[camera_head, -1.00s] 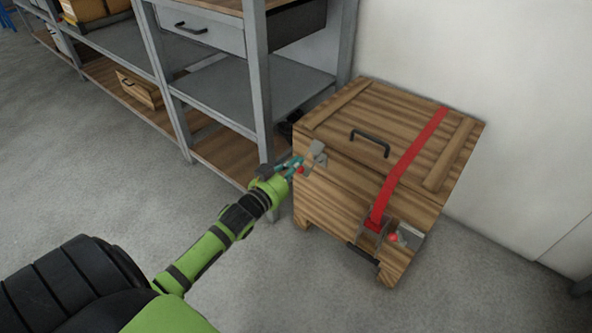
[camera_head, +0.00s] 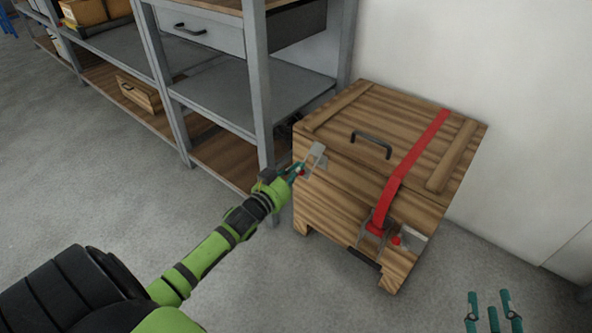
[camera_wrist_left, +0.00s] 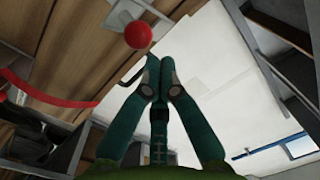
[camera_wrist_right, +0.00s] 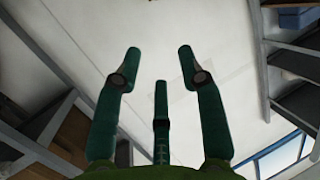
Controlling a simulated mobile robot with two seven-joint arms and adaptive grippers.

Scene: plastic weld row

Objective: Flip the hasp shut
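The wooden crate (camera_head: 330,215) has a grey metal hasp (camera_head: 316,154) at the left of its front, near the lid edge. The hasp leaf looks tilted up and out from the front. A red knob (camera_head: 302,173) sits just below it, and a red knob (camera_wrist_left: 138,34) shows large in the left wrist view. My left gripper (camera_head: 299,168) is at the hasp, fingertips beside the knob; whether they touch is unclear. Its fingers (camera_wrist_left: 159,62) are together, with nothing seen between them. My right gripper (camera_head: 490,298) is open and empty at the lower right; its fingers (camera_wrist_right: 158,60) are wide apart.
A second metal fitting (camera_head: 411,241) with a red knob (camera_head: 396,240) is at the crate's front right. A red strap (camera_head: 412,155) crosses the lid beside a black handle (camera_head: 371,143). Grey shelving (camera_head: 262,90) stands close on the left. Floor is clear in front.

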